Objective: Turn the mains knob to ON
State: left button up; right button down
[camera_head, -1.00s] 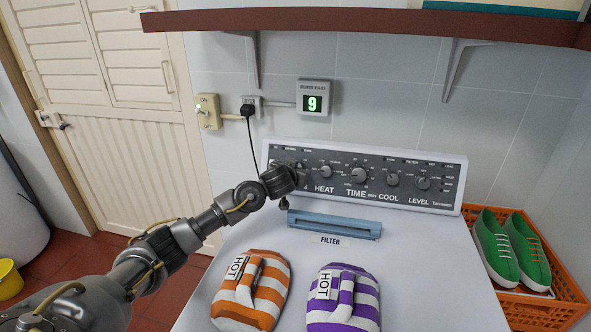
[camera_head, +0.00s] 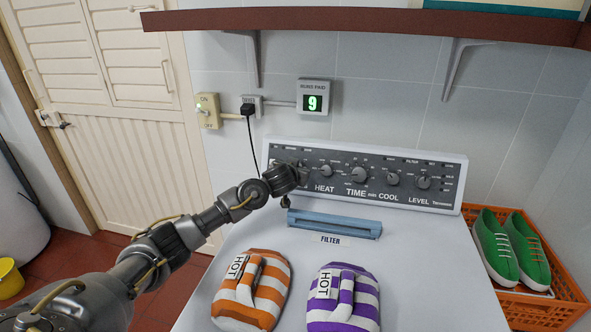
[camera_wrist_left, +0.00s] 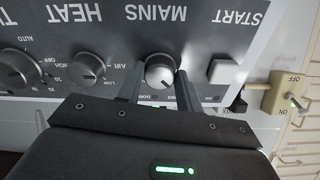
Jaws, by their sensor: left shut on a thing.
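The mains knob (camera_wrist_left: 160,72) is a round silver-faced knob on the dark control panel, under the upside-down word MAINS in the left wrist view. My left gripper (camera_wrist_left: 159,76) has one finger on each side of the knob and is shut on it. In the head view my left gripper (camera_head: 297,174) is at the left end of the panel (camera_head: 440,168) and hides the knob. The knob's pointer setting and the small print around it are too unclear to read. My right gripper is not in view.
A white START button (camera_wrist_left: 222,72) is beside the knob. A HEAT knob (camera_wrist_left: 87,68) is on its other side. A wall switch (camera_head: 207,111) marked ON and OFF is left of the panel. Striped orange (camera_head: 250,290) and purple (camera_head: 343,298) mitts lie on the machine top.

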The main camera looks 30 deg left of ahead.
pick_arm(q)
jog(key=shift+a+r+m, duration=0.1)
jog(key=shift+m, duration=4.3)
jog(key=shift+a+m, duration=0.1)
jog(key=shift+m, duration=4.3)
jog(key=shift+m+g+h, duration=0.3)
jog(key=shift+h, duration=0.1)
jog(key=o, duration=1)
